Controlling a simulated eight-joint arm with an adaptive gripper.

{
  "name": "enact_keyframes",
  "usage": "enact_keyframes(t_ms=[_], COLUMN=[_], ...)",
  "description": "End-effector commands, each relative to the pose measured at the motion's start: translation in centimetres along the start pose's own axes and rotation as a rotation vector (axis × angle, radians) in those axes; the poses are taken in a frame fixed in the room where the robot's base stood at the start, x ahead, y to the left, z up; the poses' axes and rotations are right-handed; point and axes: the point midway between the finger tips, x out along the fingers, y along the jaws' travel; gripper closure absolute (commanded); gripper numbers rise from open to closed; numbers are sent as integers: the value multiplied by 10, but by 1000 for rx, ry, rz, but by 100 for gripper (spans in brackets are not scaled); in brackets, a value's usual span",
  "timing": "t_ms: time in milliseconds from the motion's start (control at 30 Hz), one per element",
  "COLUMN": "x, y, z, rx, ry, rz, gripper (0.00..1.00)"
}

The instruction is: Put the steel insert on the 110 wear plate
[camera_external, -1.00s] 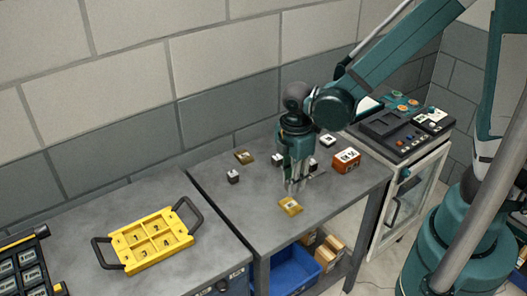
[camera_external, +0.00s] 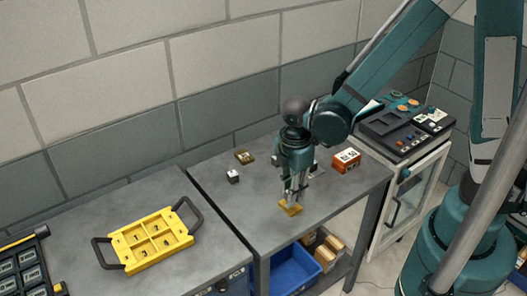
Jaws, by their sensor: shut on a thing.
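My gripper (camera_external: 292,199) points straight down at the front middle of the grey table and is shut on a small steel insert, which is mostly hidden between the fingertips. Directly beneath is a brass-yellow wear plate (camera_external: 288,210), lying flat and partly covered by the fingers. I cannot tell whether the insert touches it. A second brass-coloured plate (camera_external: 244,157) lies at the back left of this table. The numbers on the plates are too small to read.
A small dark block with a light top (camera_external: 233,176) stands left of my gripper. An orange box (camera_external: 346,160) stands to the right. A yellow tray with black handles (camera_external: 151,243) lies on the left bench. Clear tabletop surrounds the near plate's left side.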

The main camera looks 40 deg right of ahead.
Motion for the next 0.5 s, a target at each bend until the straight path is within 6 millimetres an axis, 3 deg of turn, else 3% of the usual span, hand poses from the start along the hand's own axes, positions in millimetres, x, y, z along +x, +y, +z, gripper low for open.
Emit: enact_keyframes(t_ms=[200, 500], x=[18, 21], y=[0, 0], z=[0, 0], rx=[0, 0], ry=[0, 0], rz=[0, 0], gripper=[98, 98])
